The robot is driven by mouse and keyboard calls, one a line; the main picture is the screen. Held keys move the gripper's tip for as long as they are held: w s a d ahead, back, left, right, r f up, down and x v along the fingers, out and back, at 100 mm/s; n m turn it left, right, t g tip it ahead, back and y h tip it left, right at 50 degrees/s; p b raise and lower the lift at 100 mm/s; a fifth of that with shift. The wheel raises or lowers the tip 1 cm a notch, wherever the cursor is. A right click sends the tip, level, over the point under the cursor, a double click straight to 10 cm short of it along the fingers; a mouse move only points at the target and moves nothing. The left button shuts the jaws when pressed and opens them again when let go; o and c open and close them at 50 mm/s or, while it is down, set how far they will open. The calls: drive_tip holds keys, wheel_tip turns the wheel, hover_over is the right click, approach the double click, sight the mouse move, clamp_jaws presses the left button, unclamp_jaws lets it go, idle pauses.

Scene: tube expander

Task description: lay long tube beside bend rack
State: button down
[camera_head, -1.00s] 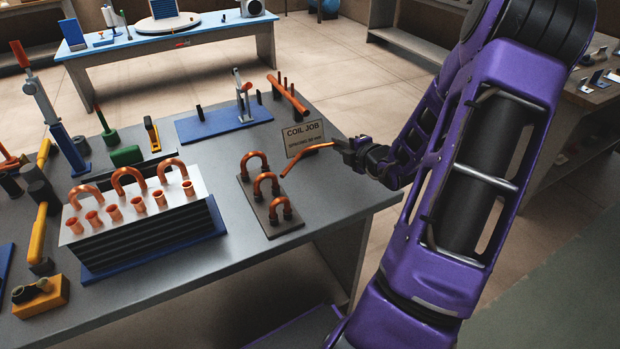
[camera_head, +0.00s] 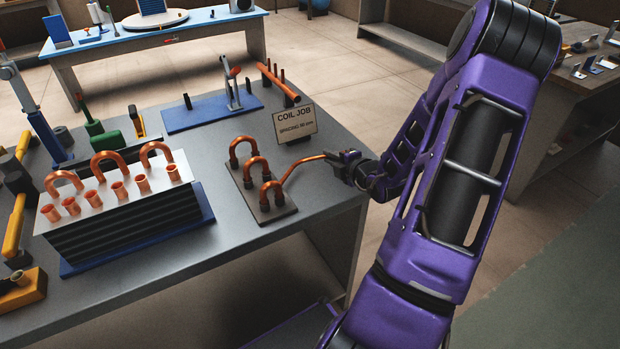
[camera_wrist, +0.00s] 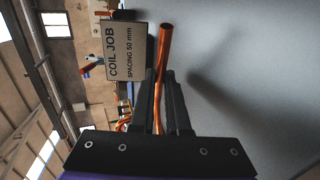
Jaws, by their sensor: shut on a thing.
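My gripper (camera_head: 345,166) is shut on the long copper tube (camera_head: 308,160) over the right part of the grey workbench. The tube runs left from the jaws and its far end bends down toward the bend rack. In the wrist view the tube (camera_wrist: 164,55) passes between the fingers (camera_wrist: 163,100) and sticks out past them. The bend rack (camera_head: 284,211) is a dark plate carrying several copper U-bends (camera_head: 256,166), to the left of my gripper. The tube's lower end overlaps the rack's right edge in the head view; I cannot tell whether they touch.
The "COIL JOB" sign (camera_head: 294,124) stands just behind the tube; it also shows in the wrist view (camera_wrist: 122,52). A finned coil block (camera_head: 125,215) with U-bends stands left of the rack. A blue plate (camera_head: 210,112) with a lever tool lies behind. Bare bench (camera_head: 325,195) lies right of the rack.

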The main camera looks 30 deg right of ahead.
drive_tip(key=shift+f, duration=0.15)
drive_tip(key=c, duration=1.1)
unclamp_jaws()
drive_tip(key=p+v, duration=0.4)
drive_tip(key=v, duration=0.2)
drive_tip(key=shift+s+r, duration=0.25)
drive_tip(key=shift+s+a+r+p, duration=0.1)
drive_tip(key=shift+s+p, duration=0.2)
drive_tip(key=shift+s, duration=0.4)
drive_tip(key=s+r, duration=0.1)
drive_tip(key=r, duration=0.1)
drive_tip(key=s+r, duration=0.1)
drive_tip(key=r, duration=0.1)
drive_tip(key=r+p, duration=0.1)
drive_tip(key=r, duration=0.2)
drive_tip(key=shift+s+a, duration=0.1)
drive_tip(key=shift+s, duration=0.3)
